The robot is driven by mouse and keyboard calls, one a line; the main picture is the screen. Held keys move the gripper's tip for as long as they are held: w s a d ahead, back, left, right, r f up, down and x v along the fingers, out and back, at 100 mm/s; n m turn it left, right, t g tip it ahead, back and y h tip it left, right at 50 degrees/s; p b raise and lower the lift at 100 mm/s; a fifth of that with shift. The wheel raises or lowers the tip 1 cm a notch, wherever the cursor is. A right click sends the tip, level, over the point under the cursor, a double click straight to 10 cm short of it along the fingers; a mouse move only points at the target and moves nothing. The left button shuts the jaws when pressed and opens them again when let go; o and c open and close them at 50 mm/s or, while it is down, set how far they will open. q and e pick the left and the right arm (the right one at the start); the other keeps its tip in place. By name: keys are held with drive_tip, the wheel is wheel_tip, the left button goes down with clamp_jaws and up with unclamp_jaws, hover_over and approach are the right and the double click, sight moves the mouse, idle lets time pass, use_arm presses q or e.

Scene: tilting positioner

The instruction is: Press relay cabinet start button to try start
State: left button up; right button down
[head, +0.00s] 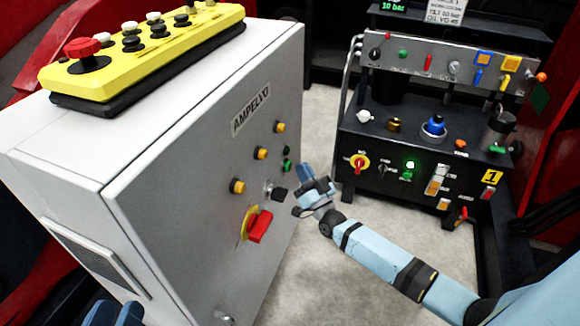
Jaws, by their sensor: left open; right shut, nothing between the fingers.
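The grey relay cabinet (190,150) stands at the left, its front panel facing right. The panel carries a small green button (287,165) with another dark green round part just above it, a black knob (279,193) and a red rotary handle (260,227) on a yellow plate. No label marking start is readable. My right gripper (308,174) is shut and empty, just right of the green button and black knob; a gap to the panel shows. My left gripper (114,314) is open at the bottom left edge, in front of the cabinet, mostly cut off.
A yellow pendant (145,65) with a red mushroom button lies on the cabinet top. Several yellow round parts (261,153) run diagonally along the panel. A black control console (430,150) with a lit green lamp stands at the right. Pale floor (320,270) lies between.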

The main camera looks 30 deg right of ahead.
drive_tip(key=shift+w+a, duration=0.25)
drive_tip(key=shift+w, duration=0.05)
drive_tip(key=shift+w+a, duration=0.15)
idle(0.6)
drive_tip(key=shift+w+a, duration=0.15)
drive_tip(key=shift+w, duration=0.05)
idle(0.3)
drive_tip(key=shift+s, duration=0.1)
drive_tip(key=shift+s+d+p, duration=0.4)
drive_tip(key=shift+s+d, duration=0.15)
idle(0.4)
